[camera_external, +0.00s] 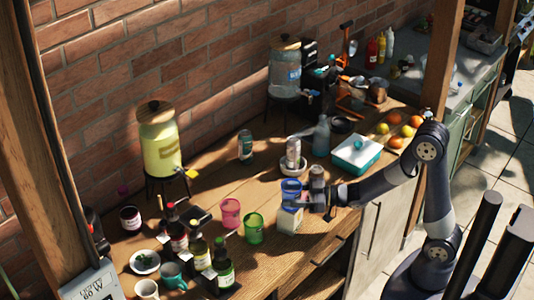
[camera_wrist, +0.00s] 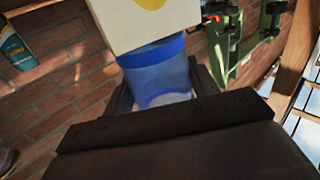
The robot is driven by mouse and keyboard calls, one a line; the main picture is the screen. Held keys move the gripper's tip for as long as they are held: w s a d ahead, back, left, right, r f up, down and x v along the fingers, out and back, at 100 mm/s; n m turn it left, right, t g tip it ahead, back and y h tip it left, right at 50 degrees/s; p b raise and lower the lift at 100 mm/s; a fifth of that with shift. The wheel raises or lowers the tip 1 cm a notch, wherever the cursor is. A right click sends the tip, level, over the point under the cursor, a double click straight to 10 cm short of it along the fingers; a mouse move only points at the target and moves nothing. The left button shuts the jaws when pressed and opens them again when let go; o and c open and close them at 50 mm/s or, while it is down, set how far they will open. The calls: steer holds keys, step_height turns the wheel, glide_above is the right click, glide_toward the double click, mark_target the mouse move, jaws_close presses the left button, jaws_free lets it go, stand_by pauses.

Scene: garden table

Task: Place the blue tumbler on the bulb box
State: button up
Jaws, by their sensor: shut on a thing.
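The blue tumbler (camera_external: 291,188) is between the fingers of my gripper (camera_external: 304,202), which is shut on it. In the wrist view the tumbler (camera_wrist: 160,75) is see-through blue with a darker band and sits between the dark fingers (camera_wrist: 162,92). A pale box (camera_external: 288,220), which I take as the bulb box, stands on the wooden table directly below the tumbler. In the wrist view this box (camera_wrist: 145,18) shows a yellow round print and meets the tumbler's edge. I cannot tell whether the tumbler rests on it.
A pink tumbler (camera_external: 230,213) and a green tumbler (camera_external: 253,228) stand left of the box. A can on a saucer (camera_external: 293,164) is behind. A teal-and-white container (camera_external: 357,153) is at the right. Bottles and cups crowd the left front.

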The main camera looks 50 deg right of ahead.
steer(key=shift+f, duration=0.1)
steer(key=shift+f+b, duration=0.15)
steer(key=shift+b, duration=0.15)
steer(key=o, duration=1)
steer(key=shift+r, duration=0.25)
steer(key=shift+s+d, duration=0.1)
steer(key=shift+d, duration=0.05)
steer(key=b+v, duration=0.1)
steer(key=v, duration=1)
steer(key=shift+s+d, duration=0.25)
